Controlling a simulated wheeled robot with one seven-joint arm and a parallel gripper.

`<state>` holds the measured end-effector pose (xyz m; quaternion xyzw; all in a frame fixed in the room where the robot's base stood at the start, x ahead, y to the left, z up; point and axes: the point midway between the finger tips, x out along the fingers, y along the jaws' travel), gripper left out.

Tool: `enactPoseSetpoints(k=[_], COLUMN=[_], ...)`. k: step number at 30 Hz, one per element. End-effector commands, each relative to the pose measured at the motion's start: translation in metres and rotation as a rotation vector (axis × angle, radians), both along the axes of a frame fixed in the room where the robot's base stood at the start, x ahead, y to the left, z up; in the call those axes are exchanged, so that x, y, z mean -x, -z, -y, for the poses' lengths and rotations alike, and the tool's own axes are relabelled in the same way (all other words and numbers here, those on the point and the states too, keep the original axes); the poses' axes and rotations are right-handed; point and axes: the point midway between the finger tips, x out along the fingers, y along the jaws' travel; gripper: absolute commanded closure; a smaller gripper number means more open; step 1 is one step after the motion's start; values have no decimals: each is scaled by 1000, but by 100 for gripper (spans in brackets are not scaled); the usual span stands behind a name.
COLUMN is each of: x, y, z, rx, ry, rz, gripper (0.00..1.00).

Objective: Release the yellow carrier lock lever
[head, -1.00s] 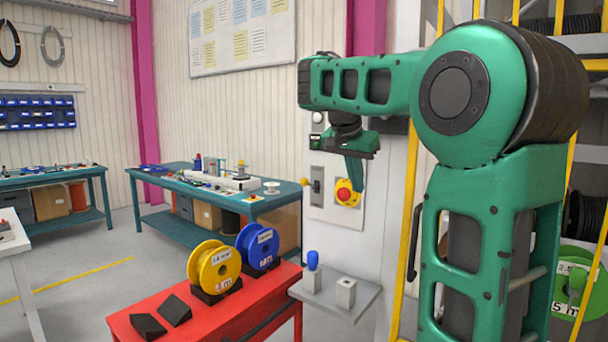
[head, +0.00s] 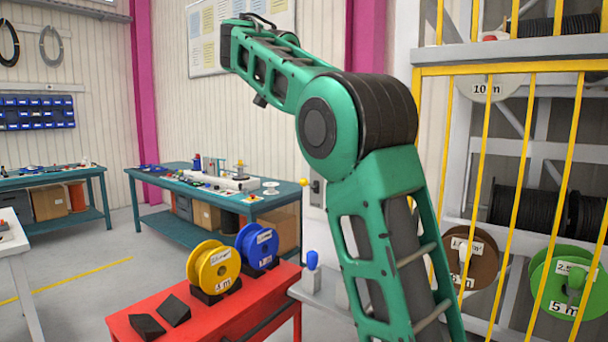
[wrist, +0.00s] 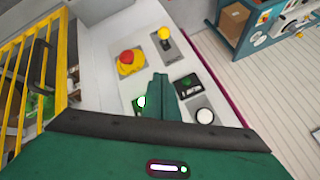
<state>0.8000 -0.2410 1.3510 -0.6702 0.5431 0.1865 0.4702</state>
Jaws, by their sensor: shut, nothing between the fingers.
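The yellow lever (wrist: 165,36) is a round yellow knob on a grey slotted plate, on the upper part of the pale control panel (wrist: 112,98) in the wrist view. In the head view its knob (head: 304,182) just shows beside my arm, which hides most of the panel. My gripper (wrist: 160,78) is shut and empty. In the wrist view its fingers appear over the middle of the panel, below the lever and apart from it in the picture. The head view does not show the fingers.
A red button on a yellow base (wrist: 129,61) sits left of the lever. A green-lit button (wrist: 140,103), a small black unit (wrist: 187,84) and a white round button (wrist: 204,116) lie around my fingers. A yellow barrier (wrist: 38,62) stands left. Reels rest on a red table (head: 250,305).

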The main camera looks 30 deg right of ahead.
Motion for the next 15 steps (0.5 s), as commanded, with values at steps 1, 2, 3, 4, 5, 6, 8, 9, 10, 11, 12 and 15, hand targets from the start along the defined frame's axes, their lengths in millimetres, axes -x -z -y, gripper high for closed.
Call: enactPoseSetpoints(k=[1, 2, 3, 4, 5, 6, 8, 9, 10, 11, 12, 15], x=[0, -1, -1, -2, -3, -4, -6, -8, -10, -11, -13, -18], y=[1, 3, 5, 7, 9, 12, 18, 22, 26, 29, 33, 45], z=[2, 3, 4, 7, 8, 10, 14, 17, 20, 22, 26, 34], rx=[0, 0, 0, 0, 0, -1, 0, 0, 1, 0, 1, 0], ry=[0, -1, 0, 2, 0, 1, 0, 2, 1, 2, 3, 2], rz=[-1, -2, -4, -3, -4, -4, -4, -4, -4, -4, -3, -5], gripper=[100, 100, 100, 100, 100, 100, 100, 100, 100, 100, 100, 100])
